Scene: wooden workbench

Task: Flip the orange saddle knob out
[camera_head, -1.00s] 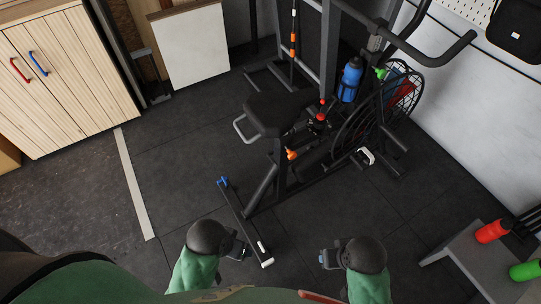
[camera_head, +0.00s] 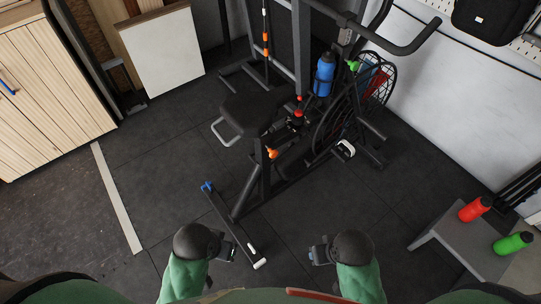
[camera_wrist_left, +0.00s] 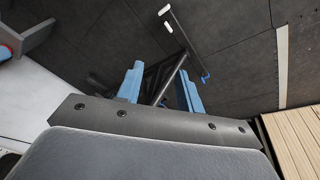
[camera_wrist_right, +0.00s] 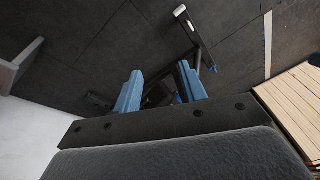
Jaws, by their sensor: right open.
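The orange saddle knob (camera_head: 272,153) sits on the seat post of the exercise bike, below the black saddle (camera_head: 250,112). My right gripper (camera_head: 314,254) is right of the foot bar, also away from the knob. Its blue fingers (camera_wrist_right: 162,90) are apart and empty in the right wrist view. The knob cannot be made out in the wrist views.
A grey bench (camera_head: 462,240) with a red bottle (camera_head: 474,209) and a green bottle (camera_head: 513,243) stands at right. A wooden cabinet (camera_head: 50,90) is at left. Dark floor around the bike is free.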

